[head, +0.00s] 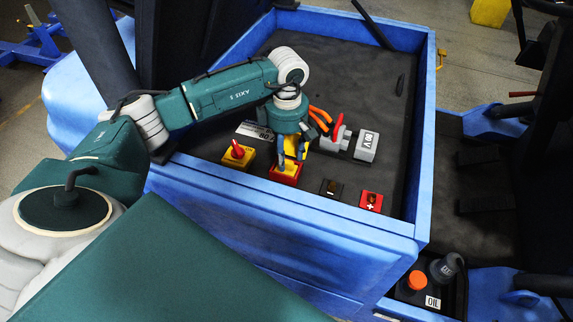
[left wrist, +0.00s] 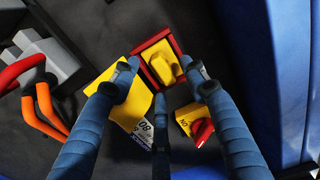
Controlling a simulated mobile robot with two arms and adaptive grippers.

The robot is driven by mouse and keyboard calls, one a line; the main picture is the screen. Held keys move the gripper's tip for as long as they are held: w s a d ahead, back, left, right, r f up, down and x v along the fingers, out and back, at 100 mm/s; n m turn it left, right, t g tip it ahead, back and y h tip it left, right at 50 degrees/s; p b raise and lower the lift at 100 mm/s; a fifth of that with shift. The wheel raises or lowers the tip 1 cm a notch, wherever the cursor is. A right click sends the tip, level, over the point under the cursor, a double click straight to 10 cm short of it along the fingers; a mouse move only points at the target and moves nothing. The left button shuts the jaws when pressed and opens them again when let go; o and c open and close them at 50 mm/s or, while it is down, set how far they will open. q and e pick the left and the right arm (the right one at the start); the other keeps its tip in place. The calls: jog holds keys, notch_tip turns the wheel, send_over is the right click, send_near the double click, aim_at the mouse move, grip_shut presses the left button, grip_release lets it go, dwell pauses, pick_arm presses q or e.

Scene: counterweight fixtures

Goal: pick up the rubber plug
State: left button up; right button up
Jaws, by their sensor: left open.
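No part is marked as the rubber plug, and I cannot tell for certain which it is. My left gripper (head: 291,158) is open and points down over a red-edged box with a yellow block on top (head: 285,174). In the left wrist view my left gripper (left wrist: 161,80) has its blue fingers spread around and above this red-edged box (left wrist: 143,53), with the yellow block (left wrist: 164,67) showing between the fingertips. I see nothing held, and contact cannot be told. The fingers partly hide a larger yellow piece (left wrist: 123,99) beside it. My right gripper is not in view.
A yellow switch with a red knob (head: 237,156) sits close by. A grey connector with a red handle (head: 342,136), orange cables (head: 320,118), a black terminal (head: 330,188) and a red plus terminal (head: 370,202) lie rightward. A blue rim (head: 300,207) encloses the dark tray.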

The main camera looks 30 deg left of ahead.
pick_arm(q)
jog(key=shift+f, duration=0.85)
jog(key=shift+c, duration=0.6)
jog(key=c, duration=0.8)
jog(key=shift+c, duration=0.3)
